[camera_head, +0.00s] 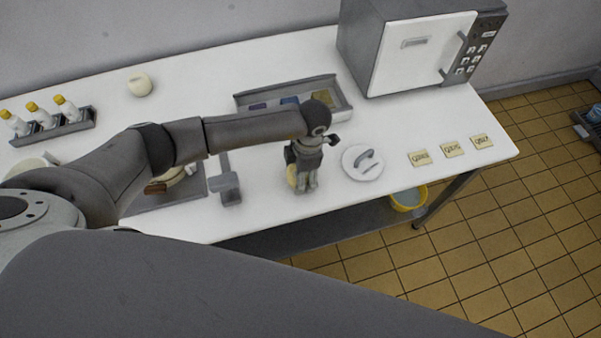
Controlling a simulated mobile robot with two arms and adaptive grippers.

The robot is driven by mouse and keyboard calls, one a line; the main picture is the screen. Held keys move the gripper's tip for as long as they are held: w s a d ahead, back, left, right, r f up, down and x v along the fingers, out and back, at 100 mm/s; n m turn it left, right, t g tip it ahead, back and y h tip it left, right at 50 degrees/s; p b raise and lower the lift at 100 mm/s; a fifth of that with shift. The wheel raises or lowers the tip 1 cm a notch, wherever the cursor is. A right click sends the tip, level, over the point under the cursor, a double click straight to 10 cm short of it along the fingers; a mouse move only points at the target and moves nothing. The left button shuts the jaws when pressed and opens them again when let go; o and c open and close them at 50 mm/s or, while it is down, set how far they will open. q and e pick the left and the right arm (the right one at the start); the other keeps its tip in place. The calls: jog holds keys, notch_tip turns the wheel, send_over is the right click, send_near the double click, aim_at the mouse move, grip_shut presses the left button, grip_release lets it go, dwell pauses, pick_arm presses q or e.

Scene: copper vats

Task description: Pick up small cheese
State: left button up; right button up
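My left gripper (307,187) points down over the front part of the white table, left of a white round plate-like thing (362,162). A small yellow piece, possibly the small cheese (292,176), shows just behind and left of the gripper, partly hidden by it. Whether they touch is unclear. The fingers look close together, but I cannot tell whether they are open or shut. A cream round object (140,84) sits at the back left; I cannot tell if it is cheese. My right gripper is not in view.
A microwave (420,50) stands at the back right. A grey tray (341,93) with several items lies behind my arm. Three labelled cards (452,150) lie at the right. A rack (86,121) with yellow-capped bottles is at the left. A yellow bucket (409,205) sits below the tabletop.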

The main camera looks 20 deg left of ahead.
pick_arm(q)
jog(key=shift+c, duration=0.8)
